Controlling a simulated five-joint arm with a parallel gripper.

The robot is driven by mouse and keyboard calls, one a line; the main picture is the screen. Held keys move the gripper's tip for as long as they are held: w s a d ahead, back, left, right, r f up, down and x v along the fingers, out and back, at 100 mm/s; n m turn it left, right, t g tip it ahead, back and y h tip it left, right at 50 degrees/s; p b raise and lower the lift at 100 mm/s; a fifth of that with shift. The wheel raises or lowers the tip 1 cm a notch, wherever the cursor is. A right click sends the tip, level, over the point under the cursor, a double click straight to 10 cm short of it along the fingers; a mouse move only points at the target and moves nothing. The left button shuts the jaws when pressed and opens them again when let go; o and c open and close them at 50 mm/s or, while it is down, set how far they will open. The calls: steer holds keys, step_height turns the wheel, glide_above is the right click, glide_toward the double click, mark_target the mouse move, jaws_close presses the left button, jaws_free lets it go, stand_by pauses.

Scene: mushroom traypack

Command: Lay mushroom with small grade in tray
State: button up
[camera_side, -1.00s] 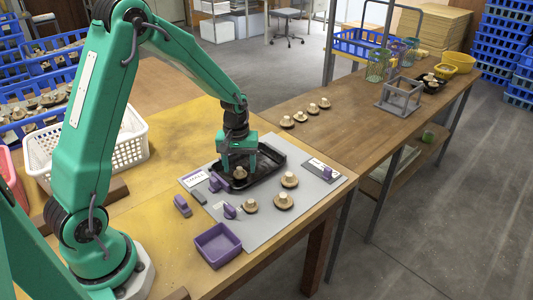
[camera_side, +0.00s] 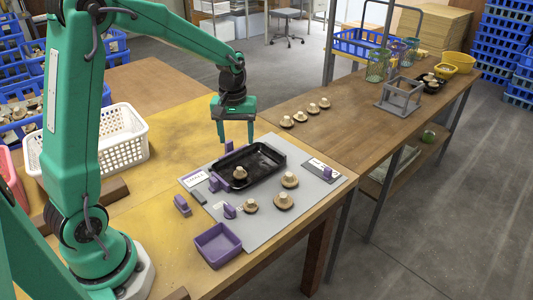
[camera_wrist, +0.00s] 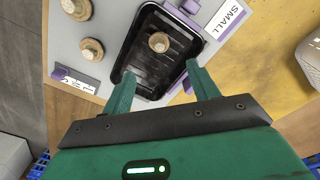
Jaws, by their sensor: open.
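A black tray (camera_side: 265,158) lies on the grey mat, beside the "SMALL" label (camera_side: 195,178). One mushroom (camera_side: 240,173) sits in the tray, near its end by the label. In the wrist view the mushroom (camera_wrist: 159,42) is inside the tray (camera_wrist: 127,48), clear of the walls. My gripper (camera_side: 237,145) is raised above the tray's far-left side, open and empty. In the wrist view its two fingers (camera_wrist: 160,85) are spread wide, with nothing between them. Three other mushrooms lie on the mat outside the tray: one (camera_side: 289,180), a second (camera_side: 283,201) and a smaller one (camera_side: 250,206).
Purple blocks stand around the tray, one (camera_side: 229,210) in front. A purple bin (camera_side: 218,245) sits at the table's front and a white basket (camera_side: 122,138) at left. Several mushrooms line the back table (camera_side: 300,117). A second label (camera_side: 322,170) lies at the mat's right.

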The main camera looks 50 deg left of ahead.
stand_by(0.4)
steer(key=s+d+r+m+t, duration=0.2)
steer(key=s+d+r+m, duration=0.2)
steer(key=s, duration=0.5)
steer(key=s+d+r+m+t, duration=0.3)
steer(key=s+r, duration=0.4)
steer(key=s, duration=0.3)
steer(key=shift+d+r+m, duration=0.2)
steer(key=shift+d+m, duration=0.6)
steer(key=shift+m, duration=0.2)
